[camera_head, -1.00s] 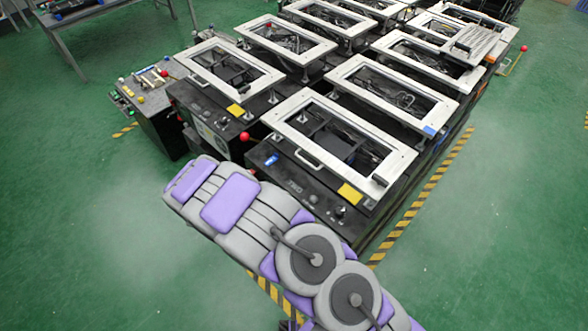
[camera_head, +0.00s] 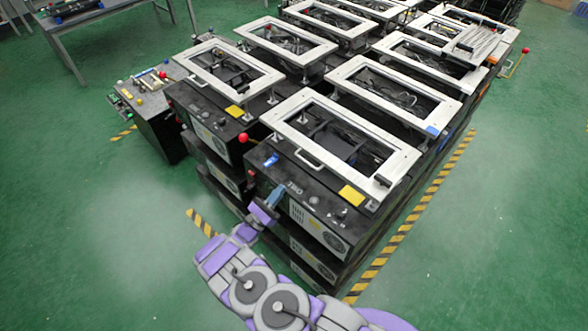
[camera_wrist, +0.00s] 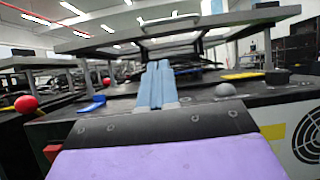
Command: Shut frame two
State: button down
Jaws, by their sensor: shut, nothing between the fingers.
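Several white rectangular frames stand on black machines. The nearest frame (camera_head: 340,137) has a handle on its front edge and sits raised above its machine (camera_head: 300,195). A second frame (camera_head: 229,70) is to its left and a third (camera_head: 395,95) behind it. I cannot tell by a label which is frame two. My gripper (camera_head: 277,194) is at the near machine's front upper edge, below the frame's handle side. Its blue-grey fingers (camera_wrist: 157,85) are together and empty, pointing over the machine top towards the raised frame (camera_wrist: 175,32).
Red knobs stand on the left machine (camera_head: 244,137) and at the left in the wrist view (camera_wrist: 26,104). A control box (camera_head: 150,97) stands left. Yellow-black tape (camera_head: 410,215) marks the floor. Green floor (camera_head: 100,230) is clear at left.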

aim_at(299, 157)
jog(key=shift+t, duration=0.4)
jog(key=x, duration=1)
jog(key=shift+a+r+b, duration=0.2)
jog(key=shift+r+b, duration=0.1)
jog(key=shift+r, duration=0.05)
jog(key=shift+r, duration=0.1)
notch_tip(299, 157, up, 2)
jog(key=shift+r+g+y+p, duration=0.1)
jog(key=shift+g+y+p, duration=0.35)
jog(key=shift+p, duration=0.65)
jog(key=shift+s, duration=0.1)
jog(key=shift+f, duration=0.2)
